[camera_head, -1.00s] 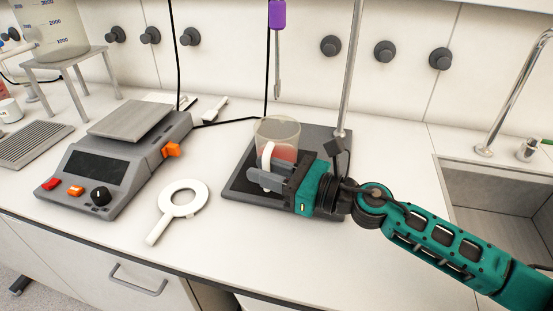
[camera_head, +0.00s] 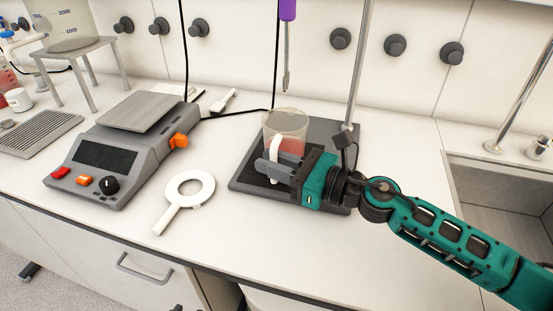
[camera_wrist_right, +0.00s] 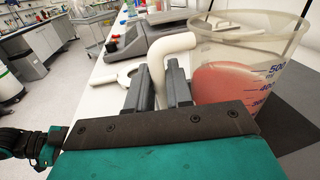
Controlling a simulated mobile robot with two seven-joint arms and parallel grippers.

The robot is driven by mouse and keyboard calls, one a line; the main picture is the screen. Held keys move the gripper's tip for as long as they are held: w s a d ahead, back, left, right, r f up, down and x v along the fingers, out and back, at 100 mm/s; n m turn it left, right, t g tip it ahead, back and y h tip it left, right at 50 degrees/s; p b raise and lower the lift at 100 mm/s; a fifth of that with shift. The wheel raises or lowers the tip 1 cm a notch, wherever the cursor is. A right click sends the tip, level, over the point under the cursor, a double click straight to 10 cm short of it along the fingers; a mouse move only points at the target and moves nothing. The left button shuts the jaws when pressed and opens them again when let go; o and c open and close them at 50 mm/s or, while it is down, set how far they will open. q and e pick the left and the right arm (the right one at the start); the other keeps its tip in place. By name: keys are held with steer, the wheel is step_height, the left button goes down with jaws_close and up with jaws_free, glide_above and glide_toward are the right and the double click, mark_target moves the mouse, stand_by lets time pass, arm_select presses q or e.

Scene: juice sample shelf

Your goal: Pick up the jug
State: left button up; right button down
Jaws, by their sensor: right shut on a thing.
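The jug (camera_head: 287,127) is clear, with a white handle and pink-red liquid inside. It stands upright over the dark stand plate (camera_head: 245,181); I cannot tell whether its base touches the plate. My right gripper (camera_head: 267,163) comes in from the right, in front of the jug, and is shut on its handle. In the right wrist view the white handle (camera_wrist_right: 161,60) passes between the two grey fingers, and the jug's marked wall (camera_wrist_right: 270,75) is just right of them. The gripper hides the jug's lower part.
A white ring with a handle (camera_head: 165,219) lies left of the plate, and a scale (camera_head: 100,160) is farther left. A sink (camera_head: 500,185) is at the right.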

mark_target(277, 147)
steer(key=shift+r+p, duration=0.8)
steer(key=shift+r, duration=1.15)
steer(key=shift+s+d+f, duration=0.1)
steer(key=shift+d+f, duration=0.15)
steer(key=shift+d, duration=0.05)
steer(key=b+v, duration=0.7)
steer(key=v, duration=1)
steer(key=shift+s+d+r, duration=0.1)
steer(key=shift+s, duration=0.1)
